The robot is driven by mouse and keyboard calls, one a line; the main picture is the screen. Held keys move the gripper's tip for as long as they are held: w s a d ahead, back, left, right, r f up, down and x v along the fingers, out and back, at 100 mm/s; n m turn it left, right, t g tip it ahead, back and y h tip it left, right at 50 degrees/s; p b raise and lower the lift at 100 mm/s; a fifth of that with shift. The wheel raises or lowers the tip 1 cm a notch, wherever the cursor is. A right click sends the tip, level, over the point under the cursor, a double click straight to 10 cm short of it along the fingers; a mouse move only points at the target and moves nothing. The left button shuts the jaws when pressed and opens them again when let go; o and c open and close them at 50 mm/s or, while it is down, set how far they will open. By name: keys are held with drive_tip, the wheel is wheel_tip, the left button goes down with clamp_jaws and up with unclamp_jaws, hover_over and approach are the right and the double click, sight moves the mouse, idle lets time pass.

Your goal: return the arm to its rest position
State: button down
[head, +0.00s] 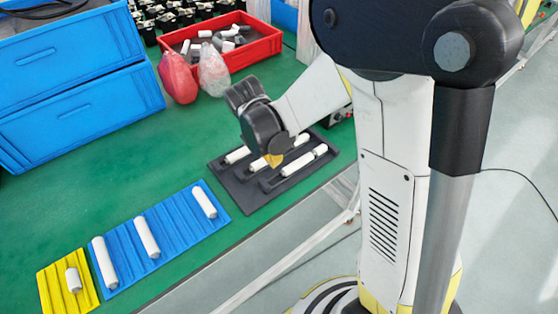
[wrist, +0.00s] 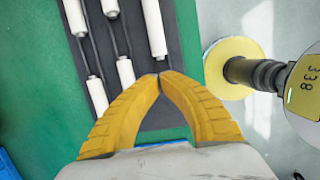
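My gripper (head: 275,160) is above the dark grey tray (head: 237,193) near the table's front edge. In the wrist view its two yellow fingers (wrist: 158,77) meet at the tips, with nothing seen between them. Several white cylinders lie in the tray's grooves. One white cylinder (wrist: 155,30) ends just beyond the fingertips; I cannot tell whether they touch it. In the head view part of the tray's contents is hidden behind my gripper. My arm reaches out from the column on the right, bent down toward the tray.
A blue mat (head: 178,213) and a yellow mat (head: 47,290) hold white cylinders at the front left. Blue crates (head: 70,55) stand at the back left. A red crate (head: 262,50) with grey and white parts and two bags (head: 213,72) are behind my gripper. Green tabletop between is clear.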

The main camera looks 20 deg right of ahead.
drive_tip(key=s+d+r+m+t+y+b, duration=0.2)
drive_tip(key=s+r+m+t, duration=0.4)
drive_tip(key=s+r+m, duration=0.7)
drive_tip(key=shift+s+r+m+y+b, duration=0.3)
drive_tip(key=shift+r+m, duration=0.35)
drive_tip(key=shift+m, duration=3.55)
drive_tip(key=shift+d, duration=0.1)
